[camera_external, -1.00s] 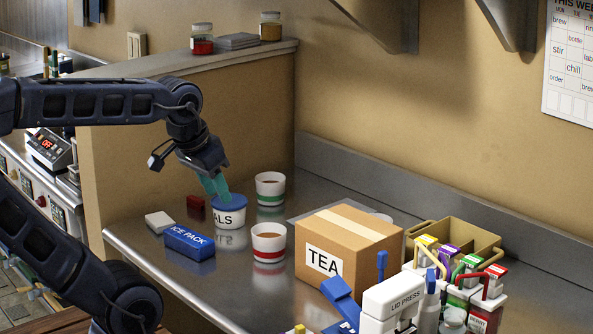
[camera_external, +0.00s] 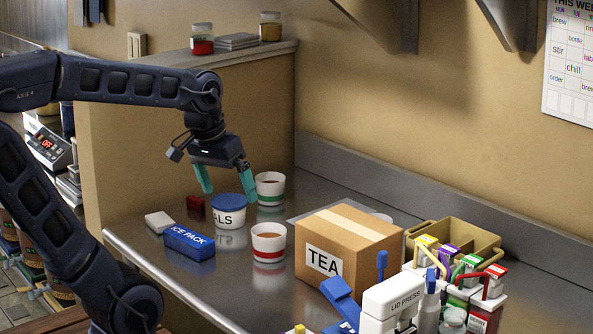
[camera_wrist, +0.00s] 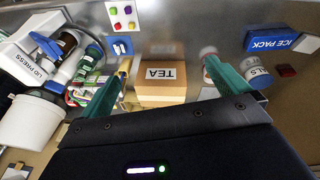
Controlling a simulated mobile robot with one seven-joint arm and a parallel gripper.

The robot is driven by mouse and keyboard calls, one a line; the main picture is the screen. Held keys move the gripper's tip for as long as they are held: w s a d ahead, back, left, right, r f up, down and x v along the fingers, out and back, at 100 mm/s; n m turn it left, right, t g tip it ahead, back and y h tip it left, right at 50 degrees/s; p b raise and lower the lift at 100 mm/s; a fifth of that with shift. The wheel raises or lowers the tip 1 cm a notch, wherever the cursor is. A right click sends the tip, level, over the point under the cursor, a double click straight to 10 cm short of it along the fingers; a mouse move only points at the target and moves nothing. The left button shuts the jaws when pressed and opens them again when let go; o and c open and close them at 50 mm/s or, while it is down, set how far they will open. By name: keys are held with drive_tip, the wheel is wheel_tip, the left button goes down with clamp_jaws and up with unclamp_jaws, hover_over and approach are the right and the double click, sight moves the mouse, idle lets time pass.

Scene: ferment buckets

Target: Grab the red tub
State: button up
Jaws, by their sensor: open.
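The red tub (camera_external: 268,244) is a white cup with red bands and brownish contents. It stands upright on the steel counter, between the ice pack and the TEA box. In the wrist view what looks like it (camera_wrist: 208,50) shows small near the right finger. My gripper (camera_external: 229,193) is open and empty, its teal fingers spread apart. In the outside view it appears above and behind the blue-lidded tub, apart from the red tub. In the wrist view my gripper (camera_wrist: 168,80) shows both fingers, with the TEA box between them.
A blue-lidded tub (camera_external: 229,215) and a green-banded tub (camera_external: 270,188) stand close by. A blue ice pack (camera_external: 189,243), white block (camera_external: 159,221) and red block (camera_external: 195,204) lie left. The TEA box (camera_external: 348,255) and lid press (camera_external: 392,302) are right. Counter in front is clear.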

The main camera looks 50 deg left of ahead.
drive_tip(key=w+a+f+n+g+h, duration=0.1)
drive_tip(key=w+a+f+n+h, duration=0.3)
drive_tip(key=w, duration=0.4)
drive_tip(key=w+a+f+n+g+h, duration=0.2)
drive_tip(key=w+a+f+n+h, duration=0.15)
drive_tip(key=w+a+n, duration=0.35)
drive_tip(key=w+a+f+n+t+h, duration=0.2)
drive_tip(key=w+a+f+n, duration=0.25)
drive_tip(key=a+f, duration=0.3)
drive_tip(key=n+t+h, duration=0.2)
drive_tip(key=n+t, duration=0.1)
drive_tip(key=n, duration=0.2)
approach(282, 240)
drive_tip(key=shift+w+f+m, duration=0.2)
drive_tip(key=shift+f+m, duration=0.05)
drive_tip(key=shift+f, duration=0.4)
drive_tip(key=shift+r+x, duration=0.1)
drive_tip(key=shift+x, duration=1.2)
drive_tip(key=shift+r+x, duration=0.15)
drive_tip(key=shift+x, duration=1.2)
drive_tip(key=shift+w, duration=0.15)
drive_tip(key=c, duration=1.2)
